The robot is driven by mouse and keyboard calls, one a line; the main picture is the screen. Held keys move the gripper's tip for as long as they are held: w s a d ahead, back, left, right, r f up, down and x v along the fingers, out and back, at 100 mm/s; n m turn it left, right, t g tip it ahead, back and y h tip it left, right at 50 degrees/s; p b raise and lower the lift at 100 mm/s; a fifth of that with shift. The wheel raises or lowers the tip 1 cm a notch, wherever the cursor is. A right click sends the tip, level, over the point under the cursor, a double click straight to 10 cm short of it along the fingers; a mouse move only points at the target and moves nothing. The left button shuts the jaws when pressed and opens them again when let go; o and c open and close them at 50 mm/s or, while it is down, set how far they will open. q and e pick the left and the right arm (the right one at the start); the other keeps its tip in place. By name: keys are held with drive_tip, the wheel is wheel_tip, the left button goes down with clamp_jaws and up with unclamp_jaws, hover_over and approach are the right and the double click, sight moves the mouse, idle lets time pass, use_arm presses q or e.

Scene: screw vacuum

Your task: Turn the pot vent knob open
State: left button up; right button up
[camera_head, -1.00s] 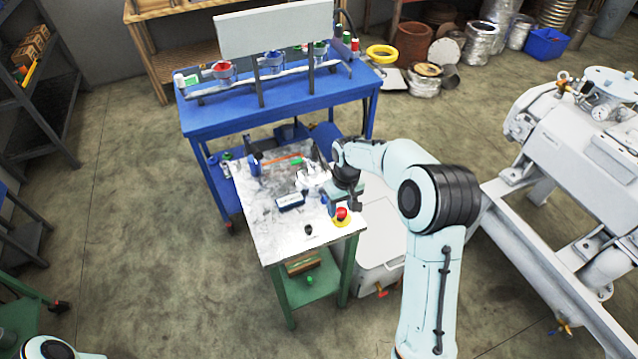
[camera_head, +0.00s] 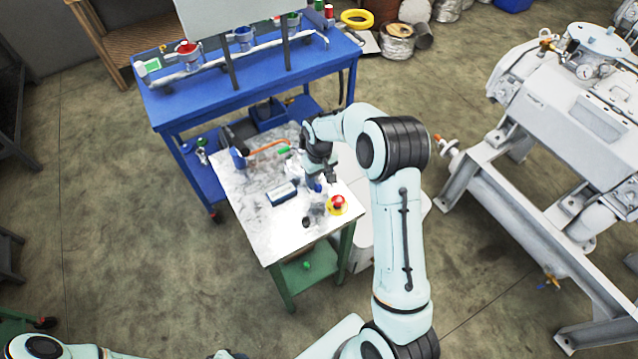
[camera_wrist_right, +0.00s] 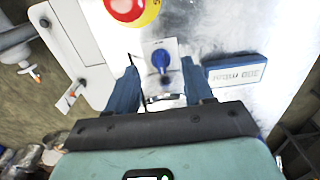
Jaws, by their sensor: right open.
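A blue knob (camera_wrist_right: 161,60) sits on a small white plate on the metal tabletop in the right wrist view. I take it to be the vent knob. My right gripper (camera_wrist_right: 160,88) is open and empty. Its two dark blue fingers stand apart, and the knob shows between and just beyond their tips, apparently untouched. In the head view my right gripper (camera_head: 325,178) is over the right half of the small table (camera_head: 255,205), and it largely hides the knob there. My left arm shows only at the bottom left, and its gripper is out of the frame.
A red emergency button on a yellow base (camera_head: 338,204) stands near the table's right edge, close to the knob. A blue bench (camera_head: 250,95) stands behind. Large grey machinery (camera_head: 570,110) is at right.

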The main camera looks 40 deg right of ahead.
sight(319, 186)
drive_tip(key=shift+f, duration=1.75)
use_arm(q)
drive_tip(key=shift+w, duration=0.1)
use_arm(e)
clamp_jaws()
